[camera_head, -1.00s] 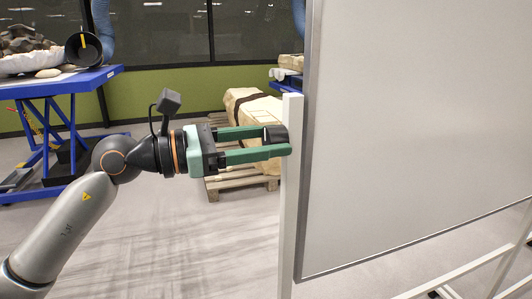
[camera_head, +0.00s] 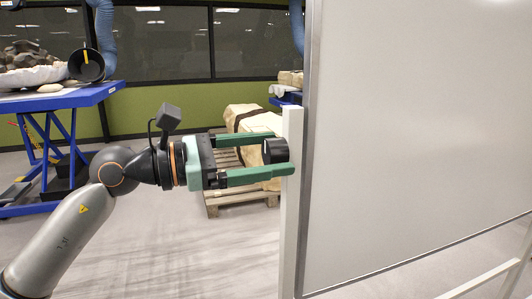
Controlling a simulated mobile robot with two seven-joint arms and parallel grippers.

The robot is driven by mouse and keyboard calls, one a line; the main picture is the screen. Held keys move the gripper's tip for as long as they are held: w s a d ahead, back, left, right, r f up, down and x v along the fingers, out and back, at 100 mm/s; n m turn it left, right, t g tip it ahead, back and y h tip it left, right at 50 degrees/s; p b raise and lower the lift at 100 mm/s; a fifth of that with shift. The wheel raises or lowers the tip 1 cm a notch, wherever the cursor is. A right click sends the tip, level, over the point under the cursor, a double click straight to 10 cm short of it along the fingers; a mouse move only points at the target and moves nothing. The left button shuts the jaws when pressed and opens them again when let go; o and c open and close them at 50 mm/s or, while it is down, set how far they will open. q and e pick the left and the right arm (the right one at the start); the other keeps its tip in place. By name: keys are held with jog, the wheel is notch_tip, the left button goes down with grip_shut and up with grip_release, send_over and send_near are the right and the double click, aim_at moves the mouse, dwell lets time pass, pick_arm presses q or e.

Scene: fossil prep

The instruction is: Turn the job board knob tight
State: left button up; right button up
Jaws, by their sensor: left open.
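The job board (camera_head: 420,140) is a large white panel with a grey frame, filling the right of the head view. Its white upright post (camera_head: 291,220) runs along the board's left edge. The knob (camera_head: 274,151) is black and round and sticks out from the left side of the post. My left gripper (camera_head: 285,154) has green fingers and points right at the post. It is open, with one finger above and behind the knob and the other in front and below. A gap shows around the knob; whether a finger touches it I cannot tell. My right gripper is not in view.
A blue lift table (camera_head: 75,98) with rocks and a black hose nozzle (camera_head: 87,65) stands at the back left. A wrapped plaster block (camera_head: 240,117) lies on a wooden pallet (camera_head: 228,200) behind my gripper. The floor at lower middle is clear.

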pick_arm(q)
jog(key=b+v, duration=0.2)
jog(key=v, duration=1)
jog(key=shift+a, duration=0.2)
jog(key=shift+s+f, duration=0.1)
jog(key=shift+s, duration=0.05)
